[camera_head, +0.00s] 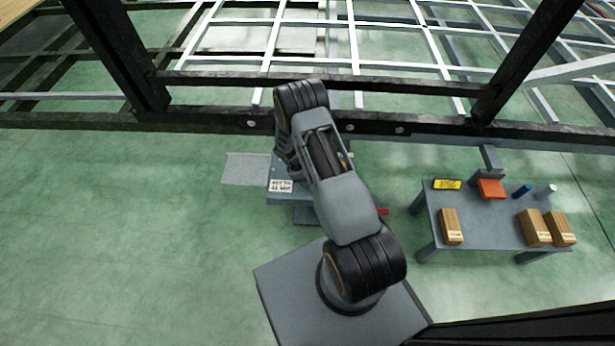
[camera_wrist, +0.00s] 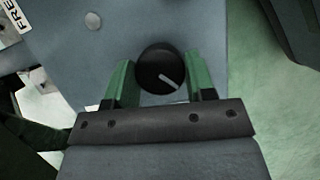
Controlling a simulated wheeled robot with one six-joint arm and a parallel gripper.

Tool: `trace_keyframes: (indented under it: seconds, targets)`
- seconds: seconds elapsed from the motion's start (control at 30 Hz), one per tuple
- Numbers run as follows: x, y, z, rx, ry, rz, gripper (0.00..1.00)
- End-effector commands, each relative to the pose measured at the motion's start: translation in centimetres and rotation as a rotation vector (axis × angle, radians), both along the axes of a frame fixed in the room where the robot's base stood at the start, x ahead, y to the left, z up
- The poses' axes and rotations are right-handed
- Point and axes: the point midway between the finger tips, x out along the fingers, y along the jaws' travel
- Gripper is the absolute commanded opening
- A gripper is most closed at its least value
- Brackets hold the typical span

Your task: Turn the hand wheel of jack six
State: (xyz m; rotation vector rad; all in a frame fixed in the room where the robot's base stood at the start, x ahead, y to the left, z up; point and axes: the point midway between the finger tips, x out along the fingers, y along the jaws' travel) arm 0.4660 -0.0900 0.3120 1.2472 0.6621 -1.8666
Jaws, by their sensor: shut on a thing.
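In the wrist view, a round black knob (camera_wrist: 158,66) with a pale pointer line stands on a blue-grey panel (camera_wrist: 130,25). The line points to the lower right. My gripper (camera_wrist: 161,82) has green fingers, one on each side of the knob, and is shut on it. In the head view, my arm hides the gripper and the knob. A blue-grey unit (camera_head: 290,198) with a white label shows beside and below the arm. I cannot read a jack number, and I cannot tell whether this knob is the hand wheel of jack six.
A grey table (camera_head: 490,228) at the right holds cardboard boxes (camera_head: 535,228), a red block (camera_head: 491,189) and a yellow sign (camera_head: 447,184). A dark chassis beam (camera_head: 220,118) runs behind the unit. The green floor (camera_head: 120,220) at the left is clear.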

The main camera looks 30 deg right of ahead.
Motion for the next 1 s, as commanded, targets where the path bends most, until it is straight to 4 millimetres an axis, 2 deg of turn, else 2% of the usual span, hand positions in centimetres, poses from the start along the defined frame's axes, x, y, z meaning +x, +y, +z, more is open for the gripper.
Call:
trace_keyframes:
  seconds: [0.27,0.77,0.8,1.0]
  targets:
    - [-0.12,0.0,-0.01,-0.001,0.003,0.07,0.26]
    - [-0.13,-0.02,-0.03,-0.001,0.003,0.08,0.26]
    - [-0.13,-0.02,-0.03,-0.001,0.003,0.08,0.54]
    - [-0.09,0.0,-0.02,0.0,0.001,0.081,0.73]
